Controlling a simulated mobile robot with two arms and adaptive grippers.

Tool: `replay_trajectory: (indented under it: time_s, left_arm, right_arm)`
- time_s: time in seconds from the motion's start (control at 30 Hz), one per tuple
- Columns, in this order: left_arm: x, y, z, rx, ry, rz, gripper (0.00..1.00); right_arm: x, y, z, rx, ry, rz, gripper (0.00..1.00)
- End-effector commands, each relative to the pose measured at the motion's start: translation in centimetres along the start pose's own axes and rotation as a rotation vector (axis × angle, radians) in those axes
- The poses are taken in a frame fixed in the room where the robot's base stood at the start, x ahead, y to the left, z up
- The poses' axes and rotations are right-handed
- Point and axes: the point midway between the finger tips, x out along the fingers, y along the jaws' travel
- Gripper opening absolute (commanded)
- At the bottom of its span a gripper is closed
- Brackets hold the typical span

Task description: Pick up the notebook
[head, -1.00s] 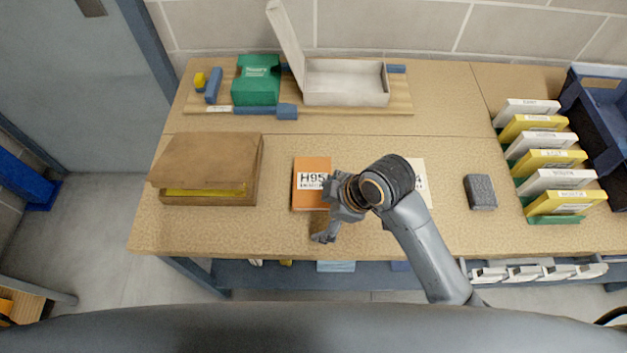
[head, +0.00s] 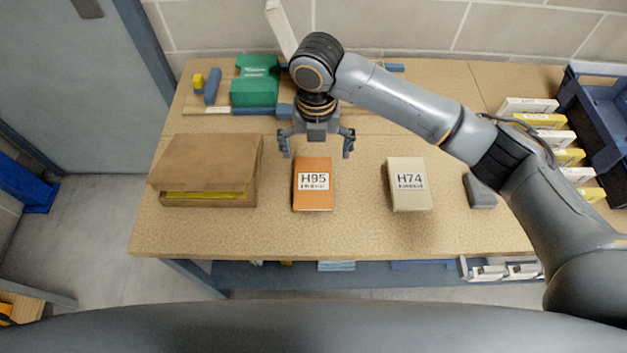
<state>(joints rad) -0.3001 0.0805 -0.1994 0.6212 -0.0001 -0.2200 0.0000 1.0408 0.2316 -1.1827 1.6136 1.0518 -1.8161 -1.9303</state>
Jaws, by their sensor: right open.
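An orange notebook-like block labelled H95 (head: 312,195) lies flat on the wooden table. A beige one of similar shape, labelled H74 (head: 409,196), lies to its right. I cannot tell from the picture which of them is the notebook. My right gripper (head: 316,150) is open and empty, fingers spread and pointing toward the front of the table. It is at the far edge of the orange block, apparently above it and not touching it. My left gripper is not in view.
A brown box with a tilted lid (head: 207,188) stands left. A dark grey block (head: 480,193) lies right, near a rack of yellow and white cards (head: 566,157). A green box (head: 256,88) stands at the back. The front table strip (head: 300,238) is clear.

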Motion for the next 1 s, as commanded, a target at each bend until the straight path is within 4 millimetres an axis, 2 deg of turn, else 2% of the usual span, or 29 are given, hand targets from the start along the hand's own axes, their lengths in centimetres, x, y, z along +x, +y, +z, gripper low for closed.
replay_trajectory:
  time_s: [0.13,0.3,0.53,0.67,0.8,1.0]
  left_arm:
    - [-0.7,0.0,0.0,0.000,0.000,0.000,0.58]
    - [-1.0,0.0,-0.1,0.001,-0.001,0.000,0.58]
    - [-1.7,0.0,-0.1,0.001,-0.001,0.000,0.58]
    - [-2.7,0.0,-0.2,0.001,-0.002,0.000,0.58]
    - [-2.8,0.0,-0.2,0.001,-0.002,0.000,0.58]
    - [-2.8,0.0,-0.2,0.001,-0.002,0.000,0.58]
  right_arm:
    - [3.0,0.0,-0.1,0.003,0.004,-0.001,1.00]
    - [5.4,0.0,0.0,0.004,0.001,0.001,1.00]
    - [7.0,0.2,0.1,0.004,0.001,0.001,1.00]
    - [9.0,0.6,0.3,0.004,0.002,0.001,1.00]
    - [10.8,0.5,0.4,0.005,-0.001,0.001,1.00]
    - [11.3,0.5,0.5,0.004,-0.003,0.002,1.00]
